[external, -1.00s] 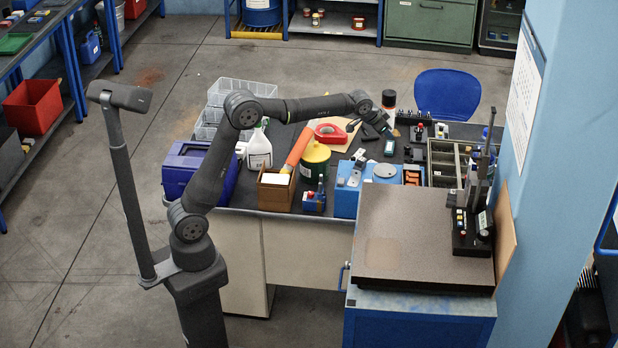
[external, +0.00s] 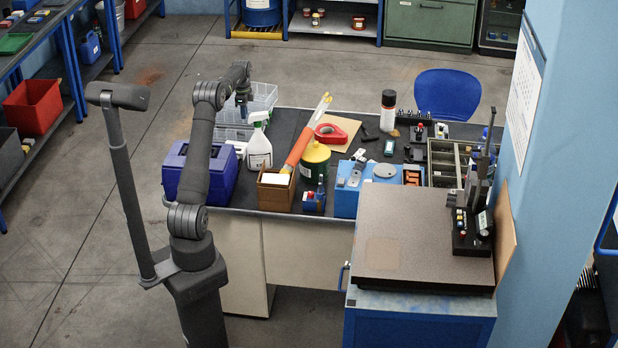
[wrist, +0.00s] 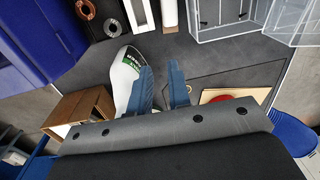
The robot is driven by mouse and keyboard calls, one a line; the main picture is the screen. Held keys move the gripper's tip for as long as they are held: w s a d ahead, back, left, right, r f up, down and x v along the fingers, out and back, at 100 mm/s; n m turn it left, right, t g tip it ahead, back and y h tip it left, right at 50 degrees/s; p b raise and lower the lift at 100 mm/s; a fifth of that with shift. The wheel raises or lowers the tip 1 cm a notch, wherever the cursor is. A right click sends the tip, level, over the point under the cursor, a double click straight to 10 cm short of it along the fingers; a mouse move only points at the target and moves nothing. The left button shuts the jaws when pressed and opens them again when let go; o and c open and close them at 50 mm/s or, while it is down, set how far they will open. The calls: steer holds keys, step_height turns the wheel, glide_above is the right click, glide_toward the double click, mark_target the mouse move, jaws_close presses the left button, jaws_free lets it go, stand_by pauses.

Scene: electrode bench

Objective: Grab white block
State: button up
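My gripper (external: 243,112) is above the back left of the bench, pointing down near the clear bins. In the wrist view its two blue fingers (wrist: 162,68) are apart with nothing between them. A plain white block-like piece (wrist: 169,14) lies at the top of the wrist view, ahead of the fingertips and partly cut off by the frame edge. A white open-framed piece (wrist: 138,15) lies just left of it. I cannot tell for certain which is the white block. In the external view, a small white piece (external: 239,148) shows left of the spray bottle, partly hidden.
The white spray bottle (external: 259,148) stands close to the fingers, also in the wrist view (wrist: 127,75). Clear bins (external: 264,96) stand behind. Two rings (wrist: 112,28) lie near the white pieces.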

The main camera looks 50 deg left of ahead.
steer(key=s+a+f, duration=0.2)
steer(key=s+a, duration=0.2)
steer(key=s, duration=0.1)
steer(key=shift+m, duration=0.3)
step_height(320, 180, down, 10)
steer(key=shift+a+f, duration=0.1)
steer(key=shift+f, duration=0.1)
steer(key=shift+w+a+f, duration=0.1)
steer(key=shift+a+f, duration=0.05)
steer(key=shift+f, duration=3)
jaws_close()
